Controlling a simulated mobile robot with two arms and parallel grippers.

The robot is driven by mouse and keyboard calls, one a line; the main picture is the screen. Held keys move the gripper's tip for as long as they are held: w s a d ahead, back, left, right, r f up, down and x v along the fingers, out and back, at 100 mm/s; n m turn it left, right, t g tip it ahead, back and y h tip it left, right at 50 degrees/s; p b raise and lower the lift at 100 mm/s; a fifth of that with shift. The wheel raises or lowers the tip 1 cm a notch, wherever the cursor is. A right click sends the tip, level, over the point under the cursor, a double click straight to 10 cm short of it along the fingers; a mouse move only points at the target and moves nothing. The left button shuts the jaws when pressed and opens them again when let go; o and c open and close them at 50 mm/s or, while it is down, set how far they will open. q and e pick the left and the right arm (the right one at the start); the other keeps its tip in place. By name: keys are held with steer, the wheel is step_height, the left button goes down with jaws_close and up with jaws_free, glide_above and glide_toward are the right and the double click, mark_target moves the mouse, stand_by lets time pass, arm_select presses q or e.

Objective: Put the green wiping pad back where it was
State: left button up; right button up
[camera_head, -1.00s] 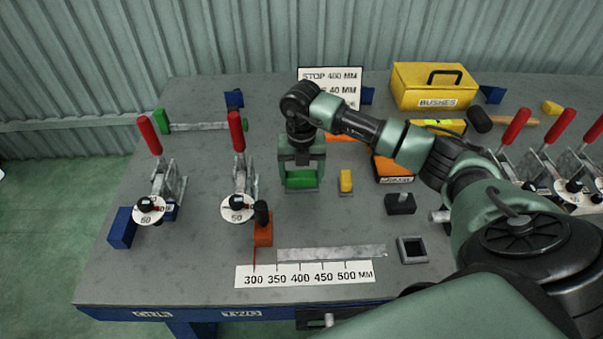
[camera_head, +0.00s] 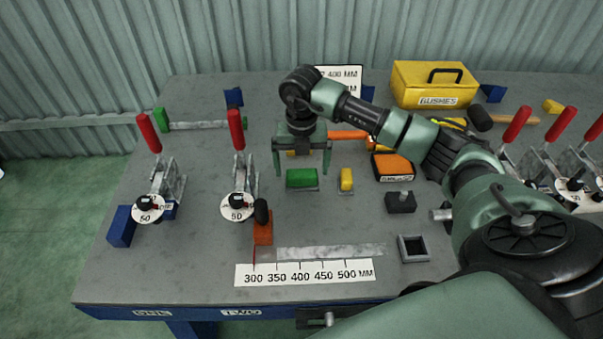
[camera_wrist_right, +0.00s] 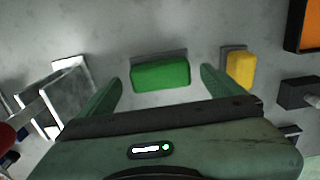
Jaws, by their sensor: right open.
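The green wiping pad (camera_head: 301,178) lies on the grey bench top, left of a small yellow block. It also shows in the right wrist view (camera_wrist_right: 161,75), on a thin grey plate whose edge shows behind it. My right gripper (camera_head: 301,172) is open and empty above and just behind the pad. In the right wrist view its two fingers (camera_wrist_right: 161,86) stand apart, one on either side of the pad, with a gap to each. My left gripper is not in view.
The yellow block (camera_head: 346,179) sits close to the right of the pad. A red-handled clamp (camera_head: 240,180) stands to the left. An orange box (camera_head: 393,168) and a dark block (camera_head: 400,202) lie to the right. A scale strip (camera_head: 305,273) lies in front.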

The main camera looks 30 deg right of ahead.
mark_target(302, 172)
step_height(302, 172, up, 9)
steer(key=b, duration=0.1)
steer(key=shift+r, duration=0.15)
steer(key=shift+r, duration=0.1)
